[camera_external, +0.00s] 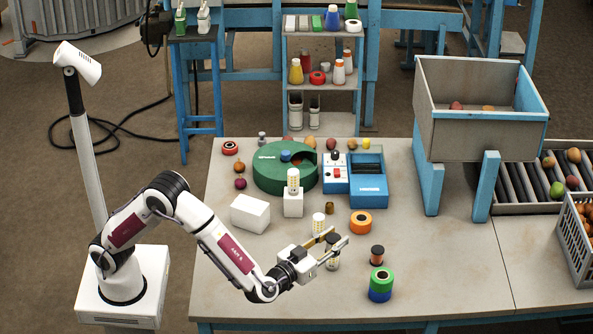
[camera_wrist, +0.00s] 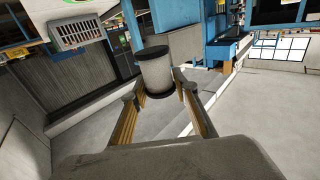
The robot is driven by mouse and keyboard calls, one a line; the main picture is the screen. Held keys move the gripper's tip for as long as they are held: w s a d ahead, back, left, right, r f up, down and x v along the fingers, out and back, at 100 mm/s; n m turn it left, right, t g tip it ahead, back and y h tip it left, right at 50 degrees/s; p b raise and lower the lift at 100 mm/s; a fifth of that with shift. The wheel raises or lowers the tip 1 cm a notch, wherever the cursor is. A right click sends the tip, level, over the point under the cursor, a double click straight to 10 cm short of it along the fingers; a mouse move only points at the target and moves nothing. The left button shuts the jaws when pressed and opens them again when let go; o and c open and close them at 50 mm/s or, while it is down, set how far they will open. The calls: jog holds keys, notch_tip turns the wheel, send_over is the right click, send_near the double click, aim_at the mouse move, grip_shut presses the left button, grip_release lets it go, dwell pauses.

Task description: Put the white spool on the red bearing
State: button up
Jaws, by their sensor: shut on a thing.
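The white spool (camera_wrist: 156,72), pale with dark flanges at both ends, sits between my fingertips in the wrist view. In the external view the spool (camera_external: 333,257) is small and partly hidden by the fingers. My gripper (camera_external: 337,243) is shut on it over the front middle of the table; its fingers also show in the wrist view (camera_wrist: 160,98). I cannot tell how far the spool is above the table. A red bearing (camera_external: 230,148), a ring with a dark middle, lies at the table's back left corner, well away from my gripper.
An orange ring (camera_external: 361,222), a dark-ended reddish spool (camera_external: 377,255) and a green-over-blue stack (camera_external: 380,285) stand right of my gripper. A white block (camera_external: 250,214), a green round case (camera_external: 285,175) and a blue device (camera_external: 367,179) stand farther back. The table's front left is clear.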

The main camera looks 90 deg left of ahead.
jog(key=w+a+r, duration=0.1)
jog(key=a+r, duration=0.3)
jog(key=a, duration=1.3)
jog(key=w+a+r, duration=0.2)
jog(key=a+r, duration=0.1)
jog(key=a, duration=1.4)
jog(key=s+a+f, duration=0.1)
jog(key=s+a, duration=0.6)
jog(key=a, duration=0.3)
jog(key=s+a+f+h, duration=0.1)
jog(key=s+a, duration=0.5)
jog(key=a, duration=0.3)
jog(key=s+a+f, duration=0.1)
jog(key=s+a, duration=0.6)
jog(key=a, duration=0.3)
jog(key=s+a+f+y, duration=0.1)
jog(key=s+a+f, duration=0.1)
jog(key=s+a, duration=0.5)
jog(key=s+a+f, duration=0.2)
jog(key=s+f, duration=0.1)
jog(key=s, duration=0.8)
notch_tip(320, 180, down, 4)
jog(key=shift+f, duration=0.25)
jog(key=shift+f, duration=0.1)
jog(key=shift+f, duration=3)
